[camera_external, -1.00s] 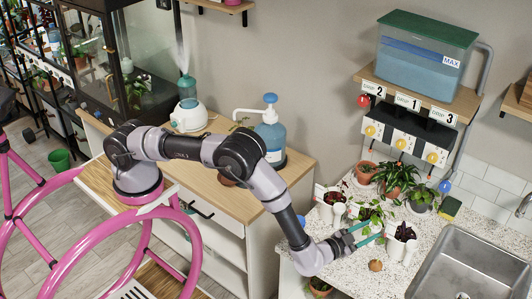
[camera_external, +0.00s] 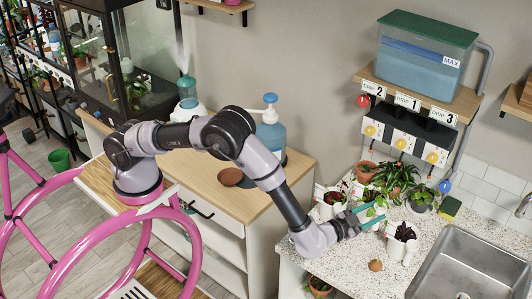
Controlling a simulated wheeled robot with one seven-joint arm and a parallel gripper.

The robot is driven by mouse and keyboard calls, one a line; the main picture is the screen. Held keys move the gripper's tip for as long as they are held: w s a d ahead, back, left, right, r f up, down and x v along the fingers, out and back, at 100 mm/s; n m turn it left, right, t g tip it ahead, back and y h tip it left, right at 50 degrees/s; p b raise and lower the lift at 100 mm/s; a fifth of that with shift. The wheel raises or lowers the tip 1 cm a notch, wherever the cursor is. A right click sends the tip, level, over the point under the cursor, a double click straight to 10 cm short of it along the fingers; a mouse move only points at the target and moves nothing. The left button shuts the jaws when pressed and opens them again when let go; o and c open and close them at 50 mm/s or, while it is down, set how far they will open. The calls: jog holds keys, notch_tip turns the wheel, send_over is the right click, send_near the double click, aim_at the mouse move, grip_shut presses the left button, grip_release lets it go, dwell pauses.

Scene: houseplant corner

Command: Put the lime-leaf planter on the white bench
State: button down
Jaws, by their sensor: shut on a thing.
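The lime-leaf planter (camera_external: 371,197) is the green-leaved one in the middle of a row of white planters; the hand hides most of its pot. My gripper (camera_external: 376,214), with teal fingers, reaches it from the left and is shut on it. I cannot tell whether its base touches the speckled pale counter (camera_external: 336,260). A white-fronted cabinet with a wooden top (camera_external: 240,205) stands left of the counter. I cannot tell which surface is the white bench.
A dark red-leaved planter (camera_external: 327,207) stands left of my gripper and a purple-leaved planter (camera_external: 401,240) right of it. Terracotta-potted plants (camera_external: 397,178) stand behind. A sink (camera_external: 470,265) is at right. A blue pump bottle (camera_external: 271,133) and a brown bowl (camera_external: 231,176) occupy the wooden top.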

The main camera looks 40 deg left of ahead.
notch_tip(320, 180, up, 20)
jog(key=w+a+n+t+y, duration=0.15)
jog(key=w+a+y, duration=0.25)
jog(key=w+a, duration=0.9)
jog(key=w+a+n+y, duration=0.3)
jog(key=w+a, duration=0.6)
jog(key=a, duration=0.8)
jog(key=w+a+n+y, duration=0.3)
jog(key=a+y, duration=0.1)
jog(key=a, duration=1.3)
jog(key=s+a+n+g+y, duration=0.2)
jog(key=s+a+y, duration=0.1)
jog(key=a, duration=0.9)
jog(key=s+a+n+g+y, duration=0.2)
jog(key=s+a+y, duration=0.15)
jog(key=a, duration=0.85)
jog(key=s+a+n+g+y, duration=0.15)
jog(key=s+a, duration=0.25)
jog(key=a, duration=0.8)
notch_tip(320, 180, down, 40)
jog(key=shift+w+d+n+y, duration=0.2)
jog(key=shift+w+n+y, duration=0.05)
jog(key=shift+n+y, duration=0.05)
jog(key=shift+f, duration=0.2)
